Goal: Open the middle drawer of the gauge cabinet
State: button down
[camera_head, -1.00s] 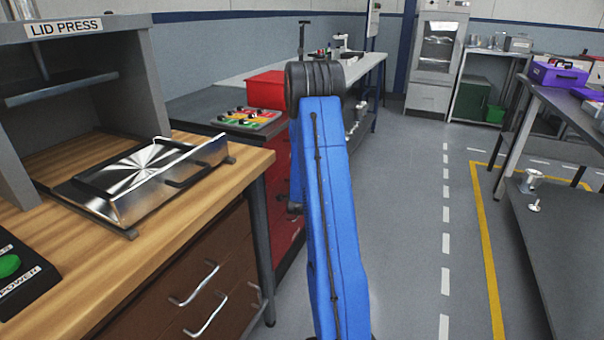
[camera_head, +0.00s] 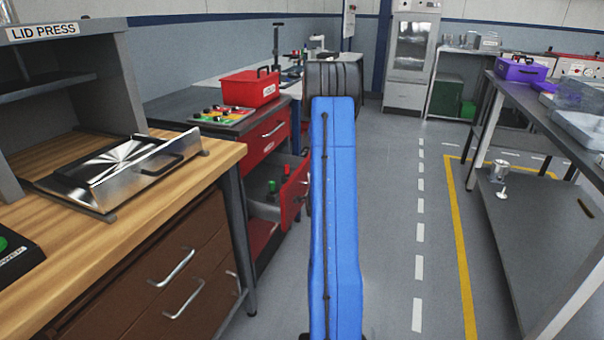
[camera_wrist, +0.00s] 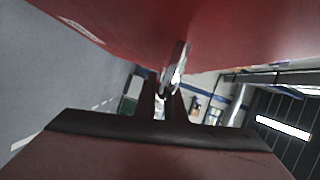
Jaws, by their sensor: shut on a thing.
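The red gauge cabinet (camera_head: 245,150) stands left of my blue arm in the head view. My gripper (camera_wrist: 167,92) shows in the wrist view, shut on the metal handle (camera_wrist: 177,65) of the red drawer front (camera_wrist: 220,30). In the head view the gripper and this handle are hidden behind my arm.
A red box (camera_head: 249,88) and a tray of coloured pieces (camera_head: 222,116) sit on the cabinet top. The wooden lid press bench (camera_head: 190,160) stands at the near left. Grey floor (camera_head: 390,230) is clear right of my arm, up to a grey bench (camera_head: 540,200).

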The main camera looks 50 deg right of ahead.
jog(key=s+d, duration=0.4)
jog(key=s, duration=0.6)
jog(key=c, duration=1.8)
grip_release()
jog(key=shift+c, duration=0.2)
